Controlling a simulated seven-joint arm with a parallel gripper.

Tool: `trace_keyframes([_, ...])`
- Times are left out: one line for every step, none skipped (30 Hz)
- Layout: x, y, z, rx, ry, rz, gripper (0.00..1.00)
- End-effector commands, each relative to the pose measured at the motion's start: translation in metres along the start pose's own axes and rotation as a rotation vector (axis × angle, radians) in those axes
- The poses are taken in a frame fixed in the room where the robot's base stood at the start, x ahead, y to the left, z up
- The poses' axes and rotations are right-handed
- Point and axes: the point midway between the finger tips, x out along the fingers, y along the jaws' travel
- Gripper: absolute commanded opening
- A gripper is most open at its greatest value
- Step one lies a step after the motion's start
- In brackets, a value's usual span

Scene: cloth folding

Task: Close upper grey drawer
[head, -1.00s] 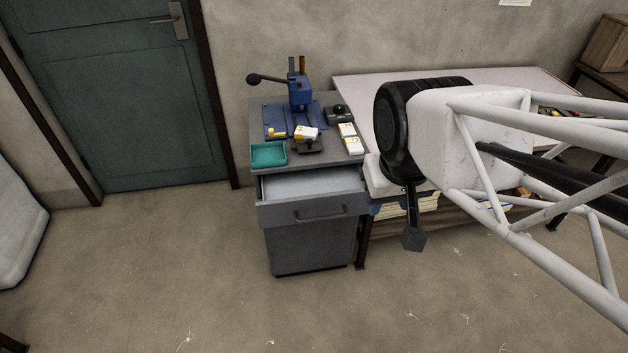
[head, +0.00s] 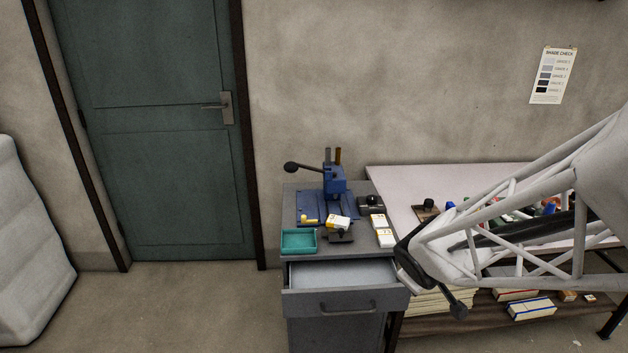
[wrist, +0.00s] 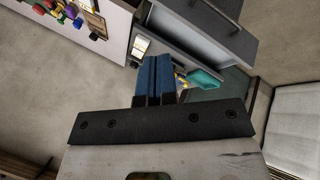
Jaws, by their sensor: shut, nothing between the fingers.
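The upper grey drawer (head: 310,303) is pulled open at the front of the grey cabinet (head: 325,336). Its pale inside shows and looks empty. A bar handle crosses its front. In the wrist view the drawer (wrist: 205,22) is at the top right, with the handle near the edge. My gripper (wrist: 155,60) shows in the wrist view as two blue fingers shut together, with nothing between them.
A blue press (head: 335,185), a teal tray (head: 299,241) and small boxes (head: 384,237) stand on the cabinet top. A table (head: 385,177) with a lower shelf of boxes adjoins on the right. Floor left of the cabinet is clear, below the green door (head: 160,150).

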Motion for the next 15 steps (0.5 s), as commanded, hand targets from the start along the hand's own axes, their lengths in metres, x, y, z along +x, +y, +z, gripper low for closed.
trace_keyframes([0.012,-0.001,-0.002,-0.039,0.013,-0.004,0.0])
trace_keyframes([0.019,-0.002,-0.003,-0.064,0.023,-0.007,0.0])
trace_keyframes([0.027,-0.003,-0.005,-0.096,0.038,-0.01,0.0])
trace_keyframes([0.033,-0.004,-0.006,-0.119,0.049,-0.014,0.0])
trace_keyframes([0.04,-0.005,-0.007,-0.144,0.061,-0.018,0.0])
trace_keyframes([0.047,-0.007,-0.009,-0.176,0.077,-0.024,0.0])
trace_keyframes([0.054,-0.009,-0.01,-0.2,0.088,-0.03,0.0])
trace_keyframes([0.059,-0.01,-0.011,-0.224,0.101,-0.036,0.0])
trace_keyframes([0.067,-0.013,-0.012,-0.255,0.118,-0.045,0.0])
trace_keyframes([0.073,-0.016,-0.013,-0.279,0.132,-0.053,0.0])
trace_keyframes([0.079,-0.018,-0.014,-0.302,0.145,-0.061,0.0])
trace_keyframes([0.086,-0.022,-0.015,-0.332,0.163,-0.074,0.0])
trace_keyframes([0.092,-0.025,-0.015,-0.354,0.177,-0.083,0.0])
trace_keyframes([0.098,-0.029,-0.016,-0.378,0.191,-0.094,0.0])
trace_keyframes([0.105,-0.033,-0.016,-0.407,0.211,-0.109,0.0])
